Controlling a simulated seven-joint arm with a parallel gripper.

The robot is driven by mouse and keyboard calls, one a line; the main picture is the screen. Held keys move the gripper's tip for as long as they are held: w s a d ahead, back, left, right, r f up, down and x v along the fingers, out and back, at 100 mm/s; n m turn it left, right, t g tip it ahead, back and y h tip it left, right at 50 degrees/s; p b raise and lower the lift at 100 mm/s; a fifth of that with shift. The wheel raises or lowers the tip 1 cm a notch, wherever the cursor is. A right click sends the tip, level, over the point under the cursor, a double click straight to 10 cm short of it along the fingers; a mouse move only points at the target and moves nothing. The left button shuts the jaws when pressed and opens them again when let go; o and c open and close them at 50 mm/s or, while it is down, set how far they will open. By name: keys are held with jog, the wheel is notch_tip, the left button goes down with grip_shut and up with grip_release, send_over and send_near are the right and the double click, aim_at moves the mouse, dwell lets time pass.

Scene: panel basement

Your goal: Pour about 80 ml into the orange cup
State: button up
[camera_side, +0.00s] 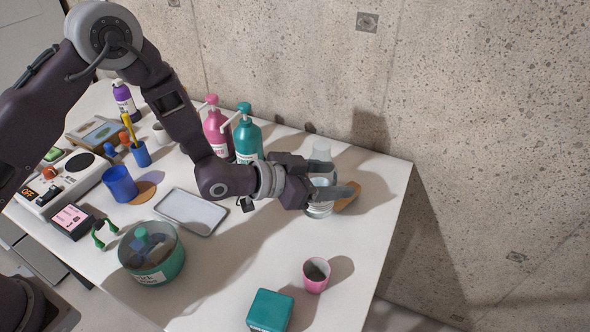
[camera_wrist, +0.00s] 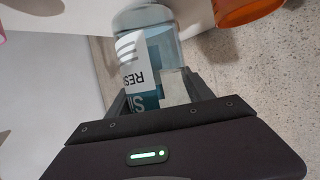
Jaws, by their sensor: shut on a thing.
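My gripper (camera_side: 338,178) is shut on a clear bottle (camera_side: 319,209) with a narrower top, near the back right of the table. The bottle looks about upright; I cannot tell whether its base touches the table. In the wrist view the bottle (camera_wrist: 146,22) sits between the fingers (camera_wrist: 160,95), its white and teal label upside down in the picture. The orange cup (camera_wrist: 240,10) is cut off at the top right of the wrist view. In the side view an orange-brown shape (camera_side: 349,199), probably this cup, shows just right of the bottle, partly hidden by a finger.
A pink cup (camera_side: 316,277) and teal box (camera_side: 270,311) stand near the front. A teal tub (camera_side: 165,272), metal tray (camera_side: 190,212) and blue cup (camera_side: 120,184) lie left. Pink (camera_side: 214,130) and teal (camera_side: 248,136) pump bottles stand behind my arm, near the concrete wall.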

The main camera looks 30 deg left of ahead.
jog(key=shift+w+f+n+t+y, duration=0.35)
jog(key=shift+w+n+t+y, duration=0.05)
jog(key=shift+w+n, duration=0.15)
jog(key=shift+a, duration=0.1)
